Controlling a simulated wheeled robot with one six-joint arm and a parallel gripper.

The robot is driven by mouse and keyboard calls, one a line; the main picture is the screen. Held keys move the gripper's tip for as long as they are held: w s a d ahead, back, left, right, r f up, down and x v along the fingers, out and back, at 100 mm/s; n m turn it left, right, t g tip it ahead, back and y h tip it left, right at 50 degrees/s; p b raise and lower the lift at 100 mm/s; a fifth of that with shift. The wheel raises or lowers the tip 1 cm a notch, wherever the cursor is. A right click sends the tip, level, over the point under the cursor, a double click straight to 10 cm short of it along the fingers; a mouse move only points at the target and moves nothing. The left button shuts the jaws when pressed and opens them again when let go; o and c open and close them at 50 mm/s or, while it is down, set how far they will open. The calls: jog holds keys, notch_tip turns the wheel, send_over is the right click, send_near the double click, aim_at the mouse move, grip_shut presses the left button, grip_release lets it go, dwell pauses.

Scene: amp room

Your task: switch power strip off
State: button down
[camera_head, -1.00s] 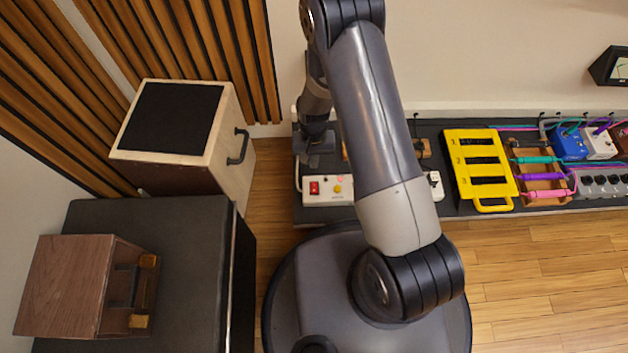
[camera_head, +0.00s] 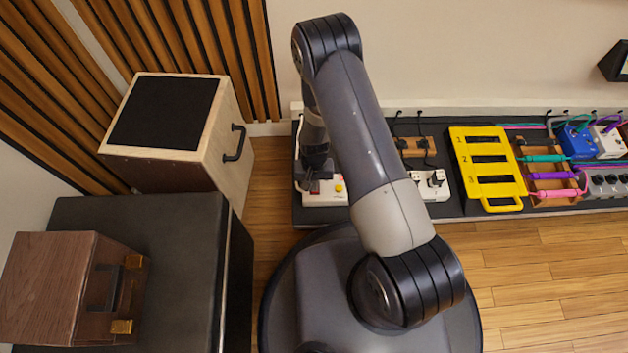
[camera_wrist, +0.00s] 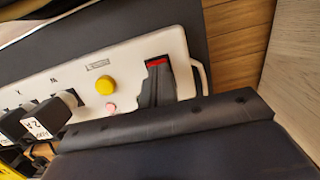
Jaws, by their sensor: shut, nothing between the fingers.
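The white power strip (camera_head: 325,200) lies on the black bench along the wall, partly behind my arm. In the wrist view the strip (camera_wrist: 130,75) shows a yellow button (camera_wrist: 105,86), a small pink light (camera_wrist: 111,107) and a black plug at the left. Its red switch (camera_wrist: 157,62) sits near the strip's corded end, and only a thin red edge shows. My gripper (camera_wrist: 157,88) is shut and empty, its dark fingertips over the switch. They cover most of it; I cannot tell whether they touch or which way it is tilted. The gripper also shows in the head view (camera_head: 314,184).
A yellow slotted plate (camera_head: 487,166) and a wooden rack of coloured cables (camera_head: 549,172) stand to the right on the bench. A wooden box with a black top (camera_head: 165,112) stands left of the strip. Wooden floor lies in front.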

jog(key=shift+f, duration=0.1)
jog(key=shift+s+f+b, duration=0.1)
jog(key=shift+f+b, duration=0.15)
jog(key=shift+b, duration=0.15)
jog(key=shift+r, duration=0.15)
jog(key=shift+w+r, duration=0.1)
jog(key=shift+w, duration=0.8)
jog(key=shift+r, duration=0.1)
notch_tip(320, 180, up, 14)
jog(key=w+p, duration=0.1)
jog(key=p, duration=0.4)
jog(key=shift+w, duration=0.3)
